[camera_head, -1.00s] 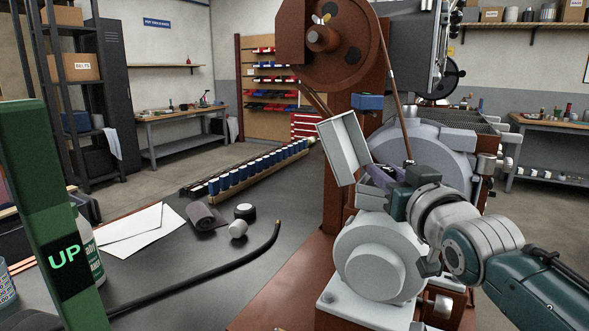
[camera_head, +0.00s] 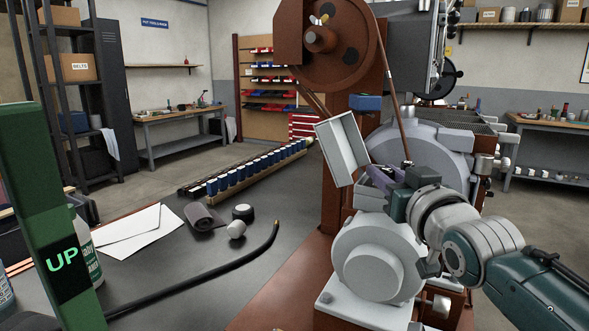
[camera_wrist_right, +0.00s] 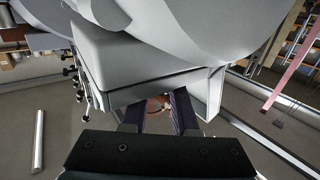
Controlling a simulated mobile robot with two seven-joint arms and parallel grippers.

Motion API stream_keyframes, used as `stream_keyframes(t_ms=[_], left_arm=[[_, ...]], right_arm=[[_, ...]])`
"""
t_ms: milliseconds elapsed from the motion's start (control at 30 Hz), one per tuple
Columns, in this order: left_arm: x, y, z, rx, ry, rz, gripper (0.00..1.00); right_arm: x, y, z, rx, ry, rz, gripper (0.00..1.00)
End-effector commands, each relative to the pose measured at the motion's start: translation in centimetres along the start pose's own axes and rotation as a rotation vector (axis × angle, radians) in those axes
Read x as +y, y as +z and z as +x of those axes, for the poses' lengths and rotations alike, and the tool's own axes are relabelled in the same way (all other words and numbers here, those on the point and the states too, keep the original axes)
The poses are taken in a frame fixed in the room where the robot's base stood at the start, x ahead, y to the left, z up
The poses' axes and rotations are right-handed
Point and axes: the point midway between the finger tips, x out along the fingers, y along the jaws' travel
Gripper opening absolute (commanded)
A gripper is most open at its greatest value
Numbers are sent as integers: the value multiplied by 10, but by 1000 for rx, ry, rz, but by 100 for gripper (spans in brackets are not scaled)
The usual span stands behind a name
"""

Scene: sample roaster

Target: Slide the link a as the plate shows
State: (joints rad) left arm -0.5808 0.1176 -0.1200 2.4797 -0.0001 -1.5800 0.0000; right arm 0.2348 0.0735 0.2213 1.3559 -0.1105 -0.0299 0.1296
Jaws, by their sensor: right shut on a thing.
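A black plate (camera_head: 62,266) with glowing green letters "UP" is on a green post at the left of the head view. My right gripper (camera_head: 384,178) is above the grey motor-like housing (camera_head: 378,262), beside an open grey box-shaped cover (camera_head: 342,150). It is shut on a part that its own fingers mostly hide. In the right wrist view the two dark fingers (camera_wrist_right: 158,112) point in under a pale housing (camera_wrist_right: 145,65), with a small reddish-brown round patch between them. I cannot make out link a for certain. My left gripper is not in view.
A large brown wheel (camera_head: 325,45) and a thin brown rod or belt (camera_head: 398,95) stand above the housing.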

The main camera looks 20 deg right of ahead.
Motion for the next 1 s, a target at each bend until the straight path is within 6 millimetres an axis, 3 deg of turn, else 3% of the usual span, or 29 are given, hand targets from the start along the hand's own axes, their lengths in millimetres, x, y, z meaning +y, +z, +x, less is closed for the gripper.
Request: stream_keyframes(t_ms=[200,500,533,600,800,1000], left_arm=[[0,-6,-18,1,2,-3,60],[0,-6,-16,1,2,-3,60],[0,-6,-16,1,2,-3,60],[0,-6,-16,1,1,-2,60],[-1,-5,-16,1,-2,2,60],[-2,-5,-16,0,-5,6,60]], right_arm=[[24,-2,-17,-3,1,-4,0],[26,-1,-18,1,2,0,0],[26,-1,-18,1,2,0,31],[26,-1,-18,1,2,0,39],[26,0,-18,0,1,0,58],[26,0,-18,-1,1,0,58]])
